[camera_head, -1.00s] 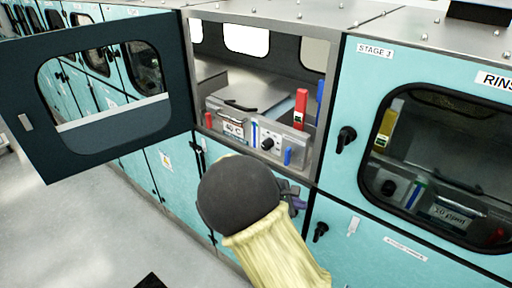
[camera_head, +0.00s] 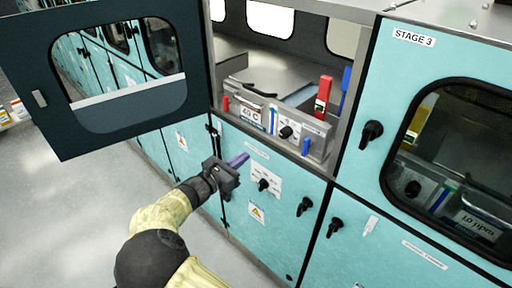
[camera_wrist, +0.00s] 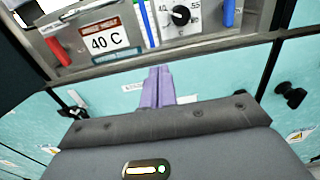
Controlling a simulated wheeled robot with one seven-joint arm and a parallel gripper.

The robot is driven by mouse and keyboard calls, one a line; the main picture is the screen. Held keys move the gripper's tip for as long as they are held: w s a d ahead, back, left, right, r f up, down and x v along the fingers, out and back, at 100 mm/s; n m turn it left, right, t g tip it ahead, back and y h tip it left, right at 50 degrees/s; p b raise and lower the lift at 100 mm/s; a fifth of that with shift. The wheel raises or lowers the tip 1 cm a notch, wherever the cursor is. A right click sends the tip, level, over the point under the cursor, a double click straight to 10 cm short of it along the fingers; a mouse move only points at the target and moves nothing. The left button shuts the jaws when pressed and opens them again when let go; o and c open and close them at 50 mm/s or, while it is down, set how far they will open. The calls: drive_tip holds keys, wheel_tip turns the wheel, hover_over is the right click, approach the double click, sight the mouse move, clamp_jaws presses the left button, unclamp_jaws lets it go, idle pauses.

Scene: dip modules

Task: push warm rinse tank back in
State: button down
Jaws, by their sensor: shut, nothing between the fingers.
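The warm rinse tank (camera_head: 270,124) is a grey metal tank with a "40 C" label, a black knob and red and blue handles. It sits in the open upper bay, its front along the bay's lower edge. Its front also shows at the top of the wrist view (camera_wrist: 126,37). How far it stands out is hard to tell. My gripper (camera_head: 240,160) has purple fingers, shut and empty. It is below and in front of the tank, by the lower cabinet, apart from the tank. The fingertips show in the wrist view (camera_wrist: 157,75), pointing toward the cabinet below the sill.
The dark bay door (camera_head: 185,60) with a window stands wide open to the left. A closed module marked Stage 3 (camera_head: 385,95) is on the right. The teal lower cabinet (camera_head: 280,222) has black knobs that stick out. Grey floor (camera_head: 75,205) is clear at left.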

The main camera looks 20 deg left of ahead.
sight(270, 147)
drive_tip(key=p+x, duration=0.4)
drive_tip(key=x, duration=0.8)
drive_tip(key=shift+w+d+r, duration=0.15)
drive_tip(key=shift+w+d, duration=0.1)
drive_tip(key=shift+w, duration=0.4)
drive_tip(key=shift+d, duration=0.1)
drive_tip(key=b+x, duration=0.1)
drive_tip(key=x, duration=0.3)
drive_tip(key=shift+w, duration=0.15)
drive_tip(key=shift+w+d+r, duration=0.1)
drive_tip(key=shift+d, duration=0.1)
